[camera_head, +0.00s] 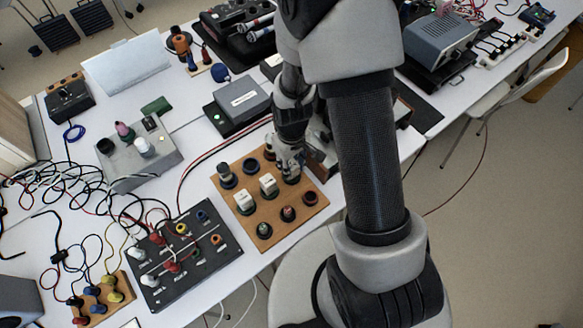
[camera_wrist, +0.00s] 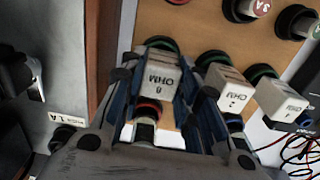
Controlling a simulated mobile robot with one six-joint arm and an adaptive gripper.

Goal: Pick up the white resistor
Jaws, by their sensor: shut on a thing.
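The white resistor is a white block marked "8 OHM" (camera_wrist: 162,78), seen in the wrist view between the blue-and-black fingers of my gripper (camera_wrist: 163,88). The fingers are shut on its sides. It appears to stand at a dark round socket with a green ring, on the wooden board (camera_head: 265,208); whether it is lifted clear of it I cannot tell. In the head view my gripper (camera_head: 290,168) is at the far right part of the board and hides the held block.
Two similar white blocks stand in a row beside the held one, the near one (camera_wrist: 229,84) close to my right finger and another (camera_wrist: 281,98) beyond. A black panel with plugs (camera_head: 190,262) lies left of the board. A grey box (camera_head: 242,98) stands behind.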

